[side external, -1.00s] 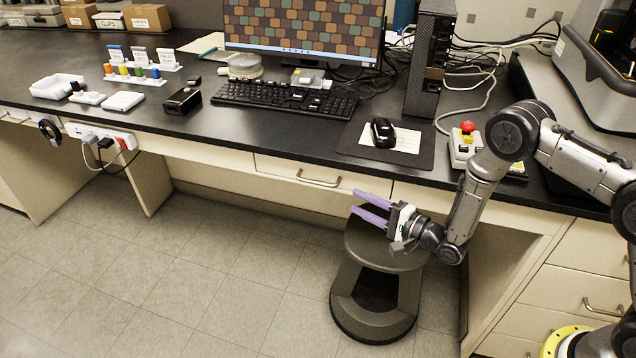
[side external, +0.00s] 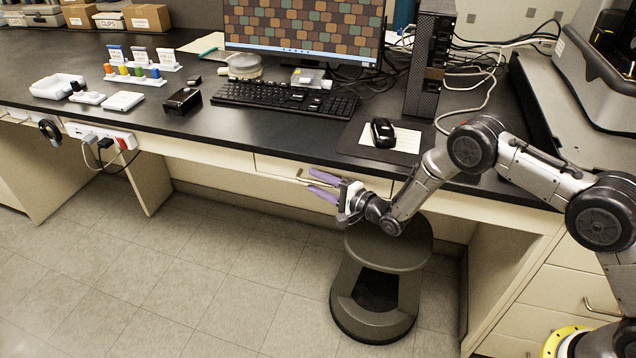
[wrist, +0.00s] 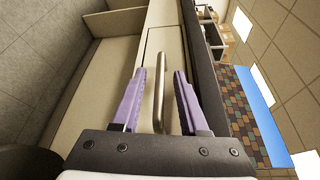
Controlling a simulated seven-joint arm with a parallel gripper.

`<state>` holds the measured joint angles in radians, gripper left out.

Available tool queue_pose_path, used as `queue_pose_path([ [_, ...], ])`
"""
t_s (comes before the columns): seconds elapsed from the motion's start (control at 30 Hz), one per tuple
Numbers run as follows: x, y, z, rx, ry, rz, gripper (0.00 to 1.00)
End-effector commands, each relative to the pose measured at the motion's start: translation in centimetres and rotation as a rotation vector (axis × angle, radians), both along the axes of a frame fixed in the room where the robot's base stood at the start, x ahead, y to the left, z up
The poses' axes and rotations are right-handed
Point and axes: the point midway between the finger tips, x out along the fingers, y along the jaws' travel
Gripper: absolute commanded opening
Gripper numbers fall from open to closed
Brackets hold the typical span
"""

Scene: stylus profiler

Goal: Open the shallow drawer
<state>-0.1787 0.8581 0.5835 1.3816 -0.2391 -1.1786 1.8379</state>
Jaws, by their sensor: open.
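The shallow drawer (side external: 270,169) is a cream front under the black desk top, below the keyboard, and it looks closed. Its metal bar handle (side external: 305,177) is partly hidden behind my gripper in the side view. In the wrist view the handle (wrist: 159,85) runs between the two purple fingers, with a finger on each side. My gripper (side external: 314,184) is open, with its fingertips at the right part of the handle. I cannot tell whether either finger touches it. The drawer front (wrist: 152,45) also shows in the wrist view.
A grey step stool (side external: 385,255) stands on the floor below my gripper. The desk edge (side external: 232,142) runs just above the drawer. A mouse (side external: 383,132) and keyboard (side external: 285,98) lie on the desk. The floor in front of the drawer is open.

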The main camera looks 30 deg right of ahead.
Motion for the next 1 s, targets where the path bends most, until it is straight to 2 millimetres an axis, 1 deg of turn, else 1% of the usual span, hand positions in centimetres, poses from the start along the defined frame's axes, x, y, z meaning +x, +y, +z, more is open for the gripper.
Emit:
queue_pose_path([
  [0.2,0.00,0.02,-0.01,0.000,0.000,0.000,0.43],
  [0.27,-0.01,0.02,-0.01,0.000,0.000,0.000,0.33],
  [0.4,-0.02,0.02,-0.01,0.000,0.000,0.000,0.07],
  [0.43,-0.02,0.02,-0.01,0.000,0.000,0.000,0.02],
  [0.47,-0.02,0.02,-0.01,0.000,0.000,0.000,0.00],
  [1.0,-0.04,0.00,-0.02,0.000,0.000,0.000,0.00],
])
